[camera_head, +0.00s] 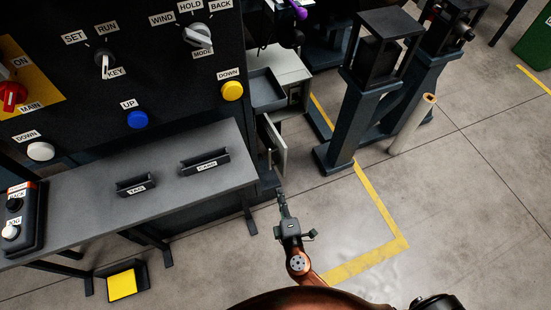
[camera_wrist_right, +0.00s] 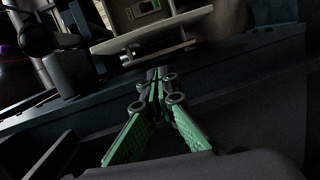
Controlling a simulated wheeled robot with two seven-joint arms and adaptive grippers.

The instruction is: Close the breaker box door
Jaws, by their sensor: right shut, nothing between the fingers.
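The breaker box door (camera_head: 279,145) looks like a pale, thin panel standing out from the dark machine's right side, beyond the end of the grey bench. It is open and seen at a steep angle; the box interior is mostly hidden. My right gripper (camera_head: 281,193) is shut and empty, just below the door's lower end in the head view. I cannot tell whether they touch. In the right wrist view the closed fingers (camera_wrist_right: 158,76) point toward a pale panel (camera_wrist_right: 150,38) with a small green part above it. My left gripper is out of view.
The grey bench (camera_head: 85,205) with two black trays stands left of my right arm. A grey drawer-like tray (camera_head: 268,90) is above the door. Dark stands (camera_head: 350,120) and a pale roll (camera_head: 412,125) are to the right. The floor at lower right is open.

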